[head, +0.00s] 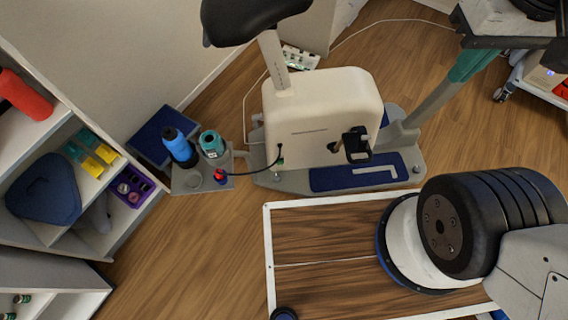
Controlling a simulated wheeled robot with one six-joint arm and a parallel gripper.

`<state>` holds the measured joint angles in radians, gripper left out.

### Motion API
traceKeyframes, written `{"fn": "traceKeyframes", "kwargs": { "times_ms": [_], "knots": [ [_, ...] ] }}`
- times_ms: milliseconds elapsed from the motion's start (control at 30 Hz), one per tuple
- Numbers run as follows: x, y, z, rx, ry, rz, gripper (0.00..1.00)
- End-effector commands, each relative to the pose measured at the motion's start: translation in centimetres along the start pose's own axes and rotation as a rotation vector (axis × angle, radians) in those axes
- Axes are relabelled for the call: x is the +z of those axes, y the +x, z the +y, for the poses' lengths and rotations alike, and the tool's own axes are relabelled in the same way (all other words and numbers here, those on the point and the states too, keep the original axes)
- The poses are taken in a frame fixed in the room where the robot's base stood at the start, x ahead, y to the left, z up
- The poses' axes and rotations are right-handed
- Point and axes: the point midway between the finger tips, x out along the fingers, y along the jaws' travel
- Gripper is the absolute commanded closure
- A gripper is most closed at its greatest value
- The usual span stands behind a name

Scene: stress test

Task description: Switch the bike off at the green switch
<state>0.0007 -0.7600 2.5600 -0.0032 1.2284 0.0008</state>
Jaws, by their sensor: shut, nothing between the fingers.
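The exercise bike has a cream housing (325,112) with a dark saddle (250,18) above it and a crank and pedal (355,145) on its front side. A small green spot (280,162) shows low on the left end of the housing, close to where a black cable meets it. It is too small to tell whether it is the green switch or how it is set. A power strip (300,58) with small green marks lies on the floor behind the bike. My gripper is not in view.
A grey stand (190,182) left of the bike holds a blue bottle (180,148), a teal-topped container (212,145) and a red-and-blue piece (221,177) at the black cable's end. White shelves (75,235) fill the left. Wooden floor (205,245) is bare between them.

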Motion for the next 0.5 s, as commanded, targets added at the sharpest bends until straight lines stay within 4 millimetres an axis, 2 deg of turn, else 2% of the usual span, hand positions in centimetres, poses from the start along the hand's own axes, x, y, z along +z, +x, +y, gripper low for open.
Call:
{"fn": "traceKeyframes", "kwargs": {
  "times_ms": [167, 267, 500],
  "knots": [
    [-0.6, 1.5, -0.9, -0.004, -0.042, -0.08, 1.0],
    [-1.6, 3.1, -1.8, -0.006, -0.081, -0.17, 1.0],
    [-5.5, 8.7, -5.0, -0.015, -0.187, -0.363, 1.0]
  ]
}}
